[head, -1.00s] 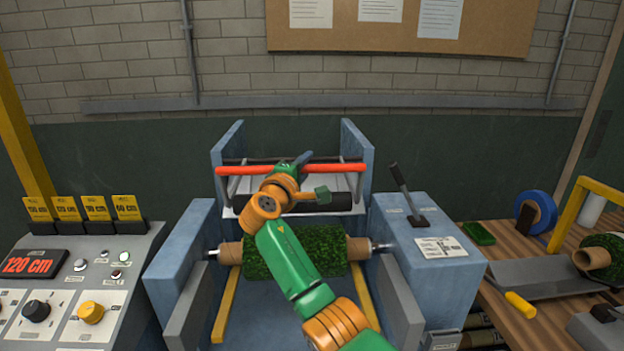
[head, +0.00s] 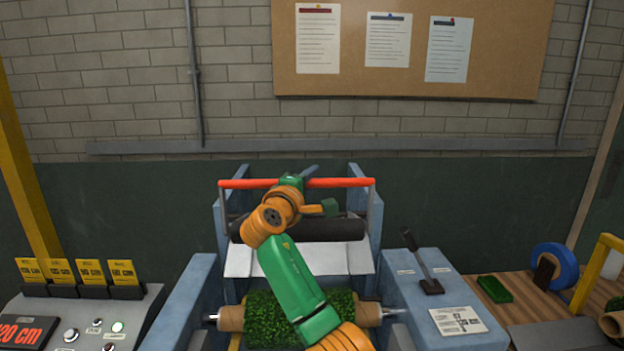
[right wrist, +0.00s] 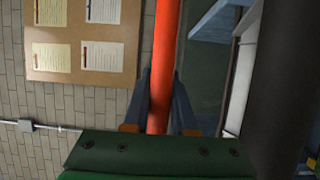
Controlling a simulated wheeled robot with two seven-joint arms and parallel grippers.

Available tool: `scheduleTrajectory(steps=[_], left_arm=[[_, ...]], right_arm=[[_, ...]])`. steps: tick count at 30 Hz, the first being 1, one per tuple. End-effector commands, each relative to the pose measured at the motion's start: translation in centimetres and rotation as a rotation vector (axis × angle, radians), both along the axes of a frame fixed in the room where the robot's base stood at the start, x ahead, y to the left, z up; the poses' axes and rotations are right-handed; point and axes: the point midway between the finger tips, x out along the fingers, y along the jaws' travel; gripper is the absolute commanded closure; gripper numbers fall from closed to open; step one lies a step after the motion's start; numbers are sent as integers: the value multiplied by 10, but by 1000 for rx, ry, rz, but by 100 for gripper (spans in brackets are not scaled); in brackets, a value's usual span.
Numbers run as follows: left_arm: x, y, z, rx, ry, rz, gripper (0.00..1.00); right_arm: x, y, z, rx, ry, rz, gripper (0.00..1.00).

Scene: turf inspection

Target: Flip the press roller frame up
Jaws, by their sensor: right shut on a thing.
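The press roller frame shows in the head view as a red crossbar (head: 340,182) on thin side arms with a black roller (head: 330,229) below it, between the machine's blue side plates. My right gripper (head: 308,172) is at the middle of the red bar, shut on it. In the right wrist view the red bar (right wrist: 163,70) runs between the two dark fingers (right wrist: 160,105), and the black roller (right wrist: 285,90) shows at the right. A green turf roll (head: 270,318) on a brown core lies below in the machine, partly behind my right arm. My left gripper is not in view.
A blue housing with a black lever (head: 422,262) stands right of the frame. A control panel with yellow cards (head: 90,271) is at the left. A wooden table with a blue ring (head: 562,267) is at the far right. The wall behind is clear of the bar.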

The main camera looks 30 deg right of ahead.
Motion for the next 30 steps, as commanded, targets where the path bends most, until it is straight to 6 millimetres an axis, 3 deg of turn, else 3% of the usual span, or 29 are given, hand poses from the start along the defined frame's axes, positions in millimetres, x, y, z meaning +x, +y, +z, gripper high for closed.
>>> scheduleTrajectory(steps=[11,12,15,30], left_arm=[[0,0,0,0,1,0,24],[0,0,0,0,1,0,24],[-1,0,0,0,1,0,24],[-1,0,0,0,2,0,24]], right_arm=[[0,0,-2,3,4,0,100],[0,0,-2,3,4,0,67],[0,0,-2,3,3,0,45],[0,0,-1,2,2,0,45]])
